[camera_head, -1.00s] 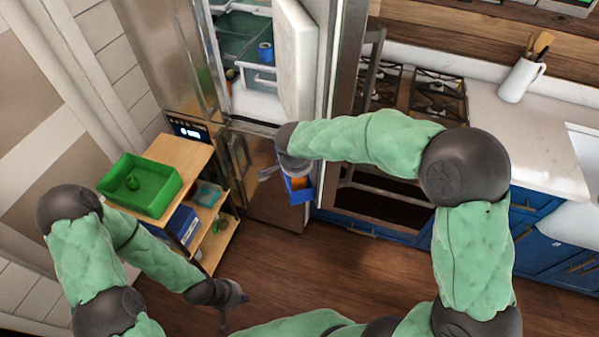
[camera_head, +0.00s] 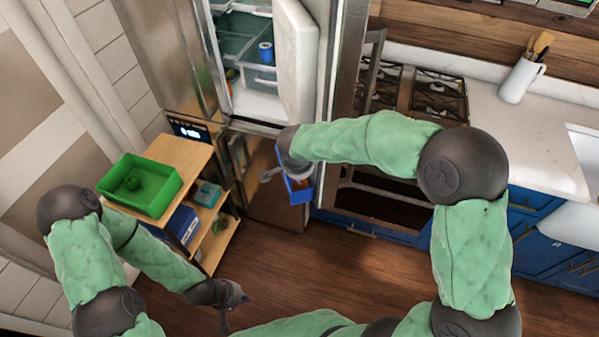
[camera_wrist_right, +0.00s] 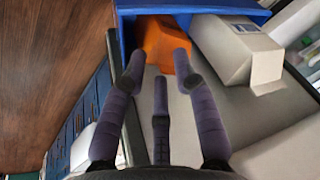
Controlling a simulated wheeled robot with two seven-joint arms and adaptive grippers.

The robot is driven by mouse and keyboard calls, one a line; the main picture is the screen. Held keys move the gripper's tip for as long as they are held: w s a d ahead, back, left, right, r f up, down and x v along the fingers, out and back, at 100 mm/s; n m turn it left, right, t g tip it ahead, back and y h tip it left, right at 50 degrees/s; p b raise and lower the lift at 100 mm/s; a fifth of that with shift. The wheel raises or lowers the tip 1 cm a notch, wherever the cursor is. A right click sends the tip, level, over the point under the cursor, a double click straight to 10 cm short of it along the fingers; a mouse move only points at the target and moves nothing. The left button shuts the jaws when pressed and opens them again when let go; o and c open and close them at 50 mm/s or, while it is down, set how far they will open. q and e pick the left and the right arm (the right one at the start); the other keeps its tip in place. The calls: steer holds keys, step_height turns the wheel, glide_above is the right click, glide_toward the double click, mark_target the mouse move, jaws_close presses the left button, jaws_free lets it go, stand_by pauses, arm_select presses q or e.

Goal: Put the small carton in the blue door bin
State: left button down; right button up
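The blue door bin (camera_head: 299,193) hangs low on the open fridge door. It also shows along the top of the right wrist view (camera_wrist_right: 126,25). A small orange carton (camera_wrist_right: 159,42) is at the bin, partly behind my fingertips. A larger white carton (camera_wrist_right: 238,52) is beside it to the right. My right gripper (camera_head: 285,175) is at the bin. In the right wrist view its fingers (camera_wrist_right: 158,68) look spread, with the tips close to the orange carton; contact is unclear. My left gripper (camera_head: 230,308) is low over the floor, away from the bin; its fingers are too small to judge.
The fridge door (camera_head: 297,60) stands open, with drawers and a blue can (camera_head: 265,52) inside. A wooden shelf cart (camera_head: 187,155) at left carries a green tray (camera_head: 150,203). The stove and counter (camera_head: 510,150) are at right. The wooden floor between is clear.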

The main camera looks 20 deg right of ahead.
steer(key=p+v, duration=0.1)
steer(key=v, duration=1.1)
steer(key=s+a+f+n+g+y, duration=0.15)
steer(key=s+f, duration=0.25)
steer(key=f, duration=0.6)
steer(key=s+a+f+n+g+y, duration=0.1)
steer(key=s+a+f+n+y, duration=0.15)
steer(key=f, duration=0.75)
steer(key=s+a+f+n+g+y, duration=0.15)
steer(key=s+f, duration=0.25)
steer(key=f, duration=0.6)
steer(key=s+d+f+n, duration=0.2)
steer(key=s+f, duration=0.5)
steer(key=s, duration=0.1)
steer(key=shift+s+f+t, duration=0.2)
steer(key=shift+f+t, duration=0.1)
steer(key=shift+f, duration=0.1)
